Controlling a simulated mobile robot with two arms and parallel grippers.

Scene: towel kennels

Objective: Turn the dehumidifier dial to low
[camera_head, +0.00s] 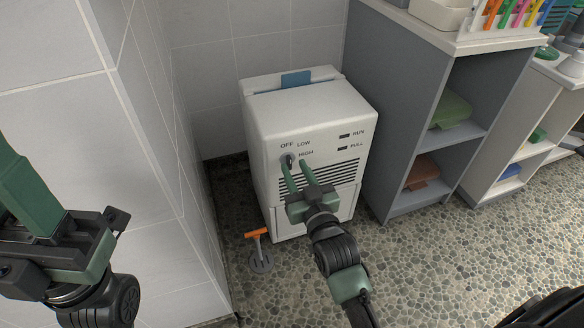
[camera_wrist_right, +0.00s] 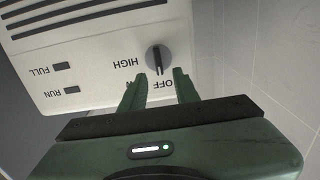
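The white dehumidifier (camera_head: 312,115) stands on the floor by the tiled wall. Its small dark dial (camera_head: 288,160) is on the upper left of the front, with OFF, LOW and HIGH printed around it. In the right wrist view the dial (camera_wrist_right: 158,59) appears upside down; its ridge lines up with OFF, and a finger partly covers LOW. My right gripper (camera_head: 297,167) is open and empty, its two green fingertips (camera_wrist_right: 159,76) spread just short of the dial, one toward each side. My left gripper (camera_head: 28,195) is at the left edge, partly cut off, away from the dehumidifier.
A grey shelf unit (camera_head: 404,75) with folded towels stands close on the dehumidifier's right. A tiled wall (camera_head: 75,120) is close on the left. An orange-handled tool (camera_head: 257,236) is on the pebbled floor at the front left. The floor (camera_head: 430,265) in front right is clear.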

